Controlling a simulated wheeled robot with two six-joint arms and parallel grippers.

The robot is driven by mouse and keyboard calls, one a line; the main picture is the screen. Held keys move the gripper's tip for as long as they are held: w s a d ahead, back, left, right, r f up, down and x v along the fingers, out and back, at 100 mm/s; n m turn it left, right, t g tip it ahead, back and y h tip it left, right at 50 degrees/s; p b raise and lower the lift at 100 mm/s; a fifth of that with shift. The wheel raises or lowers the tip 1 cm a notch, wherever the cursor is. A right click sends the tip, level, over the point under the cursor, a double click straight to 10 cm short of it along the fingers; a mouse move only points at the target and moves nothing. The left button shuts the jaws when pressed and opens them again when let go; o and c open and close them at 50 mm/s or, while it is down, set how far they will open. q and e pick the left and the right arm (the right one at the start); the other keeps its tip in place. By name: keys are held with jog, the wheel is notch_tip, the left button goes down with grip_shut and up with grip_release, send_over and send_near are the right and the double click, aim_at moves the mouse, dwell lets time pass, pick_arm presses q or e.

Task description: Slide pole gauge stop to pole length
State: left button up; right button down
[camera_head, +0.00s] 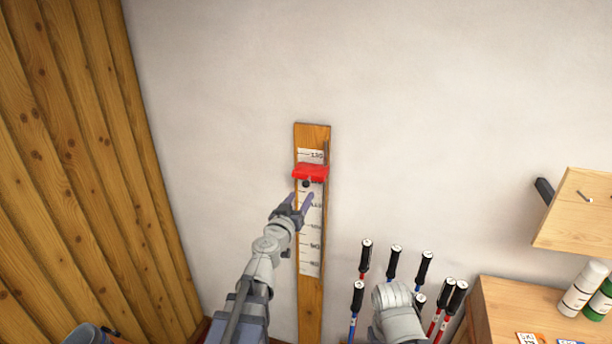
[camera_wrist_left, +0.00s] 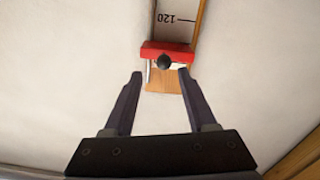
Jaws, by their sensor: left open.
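The pole gauge (camera_head: 311,297) is an upright wooden board on the wall with a white number scale. Its red stop (camera_head: 311,172) sits high on the board, just below the 130 label, with a dark round knob (camera_head: 306,184) on its front. My left gripper (camera_head: 299,200) is open just below the stop and in front of the board. In the left wrist view, the red stop (camera_wrist_left: 178,49) and knob (camera_wrist_left: 163,61) appear ahead of the open, empty fingers (camera_wrist_left: 160,80), roughly centred between them. A 120 label shows beside the stop there.
Several ski poles (camera_head: 395,262) with black grips stand right of the gauge, behind my right arm. A wooden bench (camera_head: 500,315) with bottles (camera_head: 583,290) and cards is at lower right. A wooden panel (camera_head: 575,212) hangs above it. Plank wall (camera_head: 80,170) at left.

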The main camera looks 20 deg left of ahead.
aim_at(305, 186)
pick_arm(q)
jog(key=shift+w+a+r, duration=0.1)
jog(key=shift+w+a, duration=0.05)
jog(key=shift+w, duration=3.8)
grip_shut()
